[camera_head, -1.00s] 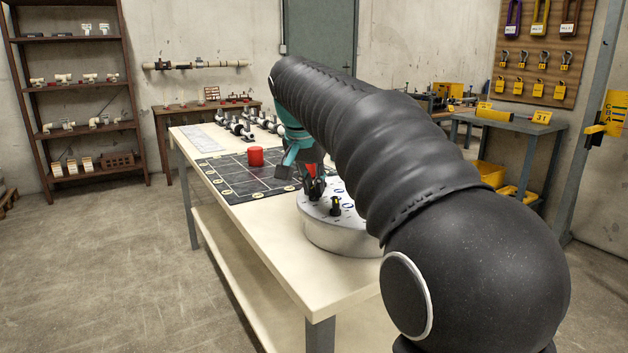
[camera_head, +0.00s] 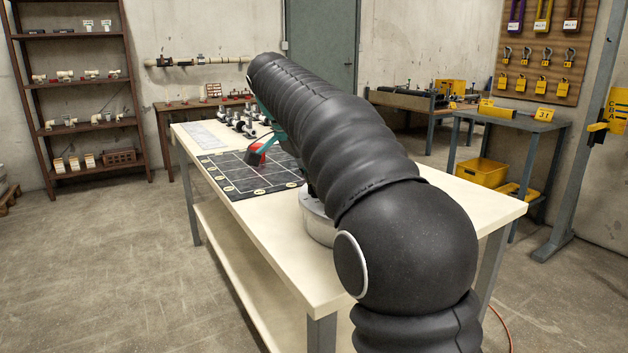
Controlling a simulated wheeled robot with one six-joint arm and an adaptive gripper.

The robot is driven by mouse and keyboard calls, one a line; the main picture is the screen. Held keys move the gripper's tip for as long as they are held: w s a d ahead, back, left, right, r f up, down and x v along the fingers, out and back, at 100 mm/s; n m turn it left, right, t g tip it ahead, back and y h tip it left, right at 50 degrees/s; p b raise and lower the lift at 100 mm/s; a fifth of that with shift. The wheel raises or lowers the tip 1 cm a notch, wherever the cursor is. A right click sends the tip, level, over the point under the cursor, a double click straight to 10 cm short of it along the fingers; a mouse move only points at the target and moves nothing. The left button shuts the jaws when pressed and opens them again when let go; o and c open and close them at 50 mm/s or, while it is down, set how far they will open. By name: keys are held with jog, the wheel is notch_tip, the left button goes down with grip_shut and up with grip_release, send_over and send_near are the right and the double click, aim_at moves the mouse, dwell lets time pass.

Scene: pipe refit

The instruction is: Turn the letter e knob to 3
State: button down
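The round silver base (camera_head: 317,220) stands on the near part of the long table, and only its left side shows. My arm covers its top, so the knobs, their letters and any numbers are hidden. My gripper (camera_head: 252,158) shows only in part, teal and grey, out past the base over the dark mat. It is in front of or at the red cylinder (camera_head: 258,154); I cannot tell whether they touch. Its fingers are mostly hidden, so its opening cannot be read.
The dark gridded mat (camera_head: 235,182) lies on the long pale table (camera_head: 262,222). Several black-and-white pipe fittings (camera_head: 240,120) stand behind it. A side table (camera_head: 510,125) with yellow items is at the right. The table's near left part and the floor at left are clear.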

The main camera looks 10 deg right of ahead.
aim_at(302, 200)
dwell(0.5)
jog(key=c, duration=1.2)
grip_release()
jog(key=w+v, duration=0.1)
jog(key=v, duration=0.6)
jog(key=shift+s+r, duration=0.25)
jog(key=shift+s, duration=0.3)
jog(key=shift+a, duration=0.1)
